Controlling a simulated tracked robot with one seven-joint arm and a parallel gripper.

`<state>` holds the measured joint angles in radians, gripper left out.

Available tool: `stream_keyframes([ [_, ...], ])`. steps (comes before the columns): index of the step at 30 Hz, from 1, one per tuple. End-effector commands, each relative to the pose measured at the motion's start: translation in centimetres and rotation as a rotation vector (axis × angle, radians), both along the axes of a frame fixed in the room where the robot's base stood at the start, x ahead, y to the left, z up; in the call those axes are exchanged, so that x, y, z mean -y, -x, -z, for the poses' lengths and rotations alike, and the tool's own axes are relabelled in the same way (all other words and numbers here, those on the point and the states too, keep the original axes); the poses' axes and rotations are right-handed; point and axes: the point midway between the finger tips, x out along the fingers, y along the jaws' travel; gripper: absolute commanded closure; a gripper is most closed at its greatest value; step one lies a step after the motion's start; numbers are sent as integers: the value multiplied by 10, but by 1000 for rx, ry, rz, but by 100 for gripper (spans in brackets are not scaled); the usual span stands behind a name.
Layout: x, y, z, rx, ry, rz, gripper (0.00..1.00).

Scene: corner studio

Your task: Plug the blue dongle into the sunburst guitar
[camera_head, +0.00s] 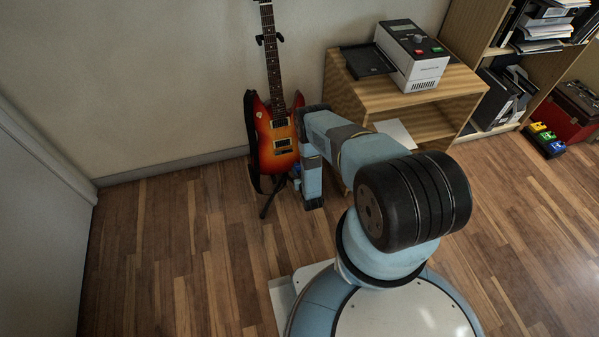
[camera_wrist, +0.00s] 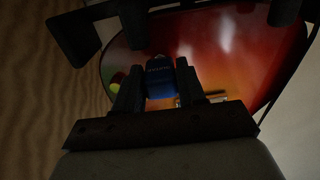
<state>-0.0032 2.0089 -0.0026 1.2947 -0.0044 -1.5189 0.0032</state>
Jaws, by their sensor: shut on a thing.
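The sunburst guitar (camera_head: 265,128) stands upright against the back wall, held at the neck by a black stand. My arm covers the right side of its lower body. In the wrist view, the guitar's red-orange body (camera_wrist: 215,45) fills the space beyond the fingers. The blue dongle (camera_wrist: 159,84) sits between the two dark fingers of my gripper (camera_wrist: 159,76), which is shut on it. The dongle points toward the guitar body. A pale metal plate (camera_wrist: 206,97) shows beside the right finger. I cannot tell whether the dongle touches the guitar; the socket is not clearly visible.
A wooden shelf unit (camera_head: 445,88) with a white device (camera_head: 412,58) and a black tray stands right of the guitar. Further right are a bookcase, a red toolbox (camera_head: 568,115) and small coloured boxes (camera_head: 545,138). The floor (camera_head: 165,255) at left is clear.

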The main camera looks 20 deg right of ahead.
Motion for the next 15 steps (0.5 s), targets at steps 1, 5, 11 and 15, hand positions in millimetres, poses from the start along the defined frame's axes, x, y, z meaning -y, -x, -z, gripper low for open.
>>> stream_keyframes([
  [1, 0, 0, 0, 0, 0, 0, 90],
  [5, 0, -2, 0, 0, 0, 0, 90],
  [11, 0, -3, 1, 0, 0, 0, 90],
  [15, 0, -5, 1, -1, 0, 0, 90],
])
